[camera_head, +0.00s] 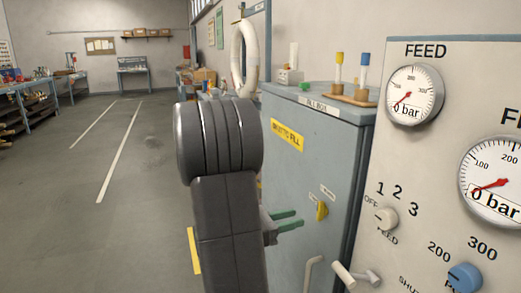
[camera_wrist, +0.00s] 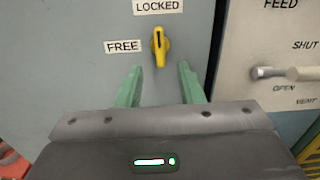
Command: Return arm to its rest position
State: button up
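My gripper (camera_wrist: 160,85) shows in the wrist view with its two green fingers apart and nothing between them. In the head view my gripper (camera_head: 289,220) sticks out to the right from behind my dark grey arm, in front of the blue-grey cabinet (camera_head: 285,170). A yellow latch knob (camera_wrist: 159,47) on the cabinet door stands just beyond the fingertips, apart from them. It points upward, toward the LOCKED label (camera_wrist: 157,6); the FREE label (camera_wrist: 123,46) is on its left. The knob also shows in the head view (camera_head: 321,211).
The gauge panel (camera_head: 440,145) with dials and knobs stands close on the right. A cabinet handle (camera_head: 312,272) and a panel lever (camera_head: 345,275) jut out low. Small bottles in a wooden rack (camera_head: 350,94) stand on the cabinet. The floor (camera_head: 80,220) on the left is clear.

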aim_at(317, 212)
jog(key=shift+x, duration=3.8)
jog(key=v, duration=1.4)
jog(key=x, duration=1.3)
jog(key=shift+d, duration=0.35)
jog(key=shift+w+d+r+p, duration=0.15)
jog(key=shift+d+r+p, duration=0.05)
jog(key=shift+p, duration=0.3)
jog(key=n+p, duration=0.6)
jog(key=shift+a+n+p, duration=0.1)
jog(key=shift+n+p, duration=0.3)
jog(key=shift+f+n+p, duration=0.15)
jog(key=shift+n+p, duration=0.55)
jog(key=shift+n, duration=0.2)
jog(key=shift+a+f, duration=0.1)
jog(key=shift+a, duration=0.2)
